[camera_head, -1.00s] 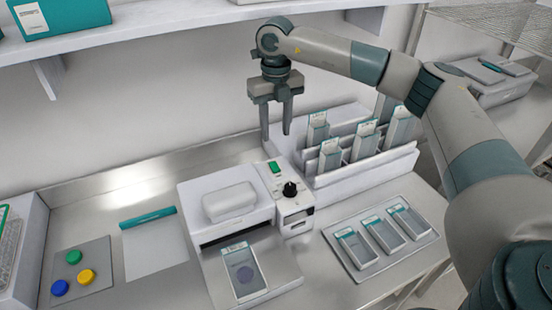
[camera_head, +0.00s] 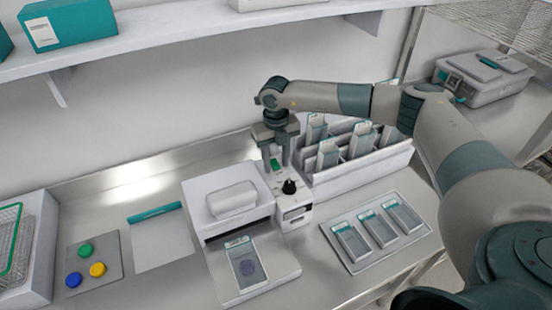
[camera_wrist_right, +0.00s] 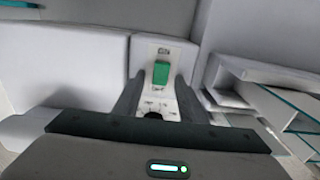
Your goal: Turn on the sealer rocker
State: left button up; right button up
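The sealer (camera_head: 228,182) is a white machine on the metal bench, with a control panel on its right side. The green rocker (camera_head: 276,167) is at the top of that panel, above a black knob (camera_head: 289,187). My right gripper (camera_head: 277,161) points down just above the panel, open and empty. In the right wrist view the green rocker (camera_wrist_right: 161,72) shows between and beyond the two spread fingers (camera_wrist_right: 157,92). I cannot tell whether the fingers touch the panel, or which way the rocker is tipped. My left gripper is not in view.
A white rack (camera_head: 360,165) of upright packs stands close right of the panel. A tray (camera_head: 352,265) with three packs lies in front of it. A pouch (camera_head: 247,266) lies on the sealer's front bed.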

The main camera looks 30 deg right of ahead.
grip_shut()
jog(key=shift+w+f+g+b, duration=0.15)
jog(key=shift+w+g+b, duration=0.2)
jog(key=shift+g+b, duration=0.65)
jog(key=g+b, duration=0.1)
jog(key=b, duration=0.1)
jog(key=g+b, duration=0.1)
jog(key=shift+w+b, duration=0.3)
jog(key=shift+b, duration=0.05)
jog(key=shift+r, duration=0.25)
jog(key=shift+g, duration=0.3)
jog(key=shift+d, duration=0.1)
grip_release()
